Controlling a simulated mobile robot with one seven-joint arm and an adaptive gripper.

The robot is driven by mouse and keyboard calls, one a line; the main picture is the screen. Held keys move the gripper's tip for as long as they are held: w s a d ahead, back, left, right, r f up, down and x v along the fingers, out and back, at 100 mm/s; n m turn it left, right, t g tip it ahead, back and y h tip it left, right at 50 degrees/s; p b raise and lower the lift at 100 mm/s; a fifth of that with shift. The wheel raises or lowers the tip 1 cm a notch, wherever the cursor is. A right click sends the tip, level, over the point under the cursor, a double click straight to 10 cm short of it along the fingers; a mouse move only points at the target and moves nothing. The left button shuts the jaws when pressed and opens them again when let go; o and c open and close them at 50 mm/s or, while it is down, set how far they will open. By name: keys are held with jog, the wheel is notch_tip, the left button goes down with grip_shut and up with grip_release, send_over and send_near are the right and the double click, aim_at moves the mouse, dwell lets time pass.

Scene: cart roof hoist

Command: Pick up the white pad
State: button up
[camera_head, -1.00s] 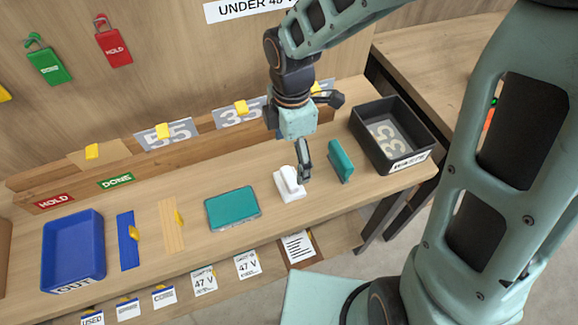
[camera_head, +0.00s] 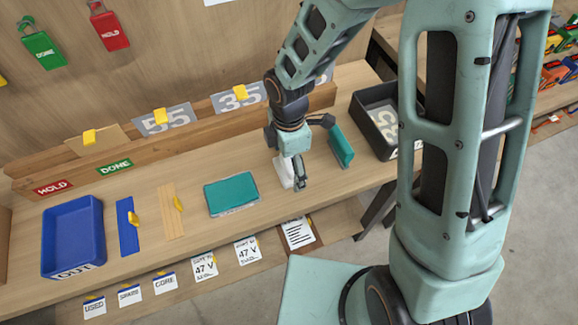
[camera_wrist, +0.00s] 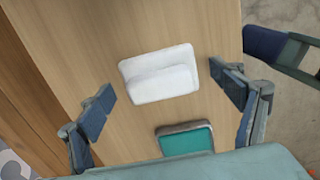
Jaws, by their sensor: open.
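The white pad (camera_wrist: 160,78) lies on the wooden bench, a pale block with a raised ridge along it. In the wrist view it sits between and beyond my open fingers, touching neither. In the head view the white pad (camera_head: 284,171) is partly hidden behind my gripper (camera_head: 299,180). My gripper also shows in the wrist view (camera_wrist: 163,95), its two fingers spread wide and empty.
A teal block (camera_head: 232,192) lies left of the pad and another teal block (camera_head: 341,146) stands upright to its right. A black tray (camera_head: 375,112) is farther right. A blue tray (camera_head: 72,238) is at the left end. A low wooden rail (camera_head: 190,128) runs behind.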

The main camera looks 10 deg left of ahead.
aim_at(289, 162)
jog(key=c, duration=1.3)
jog(key=shift+r, duration=0.2)
jog(key=shift+r+p, duration=0.55)
jog(key=shift+p, duration=0.05)
jog(key=shift+r+p, duration=0.85)
jog(key=shift+r, duration=0.1)
jog(key=s+r+p, duration=0.1)
jog(key=s+r, duration=0.2)
jog(key=s, duration=0.1)
jog(key=s+a+r+p, duration=0.1)
jog(key=s+r+p, duration=0.1)
jog(key=s, duration=0.3)
jog(key=s+r+p, duration=0.2)
jog(key=s+r, duration=0.2)
jog(key=s, duration=0.1)
jog(key=shift+a+r, duration=0.35)
